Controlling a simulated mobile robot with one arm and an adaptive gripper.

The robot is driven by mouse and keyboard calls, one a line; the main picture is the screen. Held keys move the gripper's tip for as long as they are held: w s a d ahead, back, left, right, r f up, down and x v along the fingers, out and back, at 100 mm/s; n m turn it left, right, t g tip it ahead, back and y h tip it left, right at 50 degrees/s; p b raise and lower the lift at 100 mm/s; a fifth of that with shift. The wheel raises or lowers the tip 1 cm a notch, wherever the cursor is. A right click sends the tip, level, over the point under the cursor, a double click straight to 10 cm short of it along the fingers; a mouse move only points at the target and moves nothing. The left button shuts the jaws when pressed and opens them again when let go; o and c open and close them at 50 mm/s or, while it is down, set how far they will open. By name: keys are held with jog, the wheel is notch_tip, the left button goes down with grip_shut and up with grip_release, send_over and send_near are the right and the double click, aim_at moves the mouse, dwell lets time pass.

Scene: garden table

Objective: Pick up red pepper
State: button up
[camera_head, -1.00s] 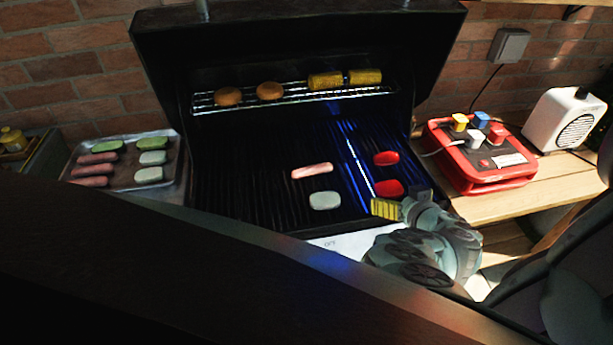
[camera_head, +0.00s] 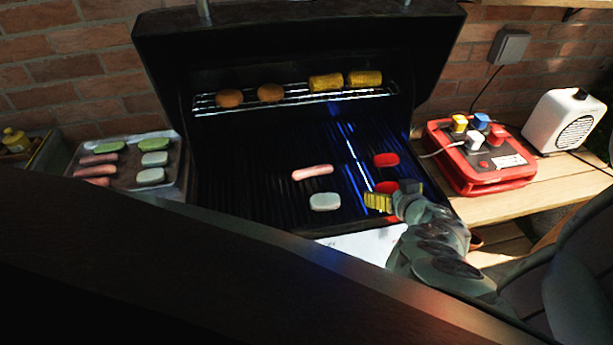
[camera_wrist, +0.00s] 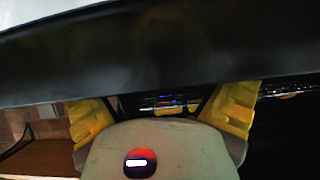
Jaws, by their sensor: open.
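Two red pepper pieces lie on the right part of the dark grill grate in the head view. The far red pepper (camera_head: 385,160) is in full view. The near red pepper (camera_head: 384,187) is partly hidden behind my gripper (camera_head: 391,196). My gripper has yellow fingers and is at the near pepper in the picture; I cannot tell whether it touches it. In the wrist view, the yellow fingers of my gripper (camera_wrist: 163,112) are spread apart with nothing clearly held between them. No pepper can be made out in that view.
A sausage (camera_head: 312,172) and a pale slice (camera_head: 325,201) lie left on the grate. Patties (camera_head: 270,93) and corn (camera_head: 326,82) sit on the upper rack (camera_head: 300,97) under the raised lid (camera_head: 290,40). A food tray (camera_head: 125,181) stands left, a red box (camera_head: 480,175) right.

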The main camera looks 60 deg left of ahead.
jog(key=shift+c, duration=0.3)
jog(key=c, duration=0.9)
jog(key=shift+r, duration=0.1)
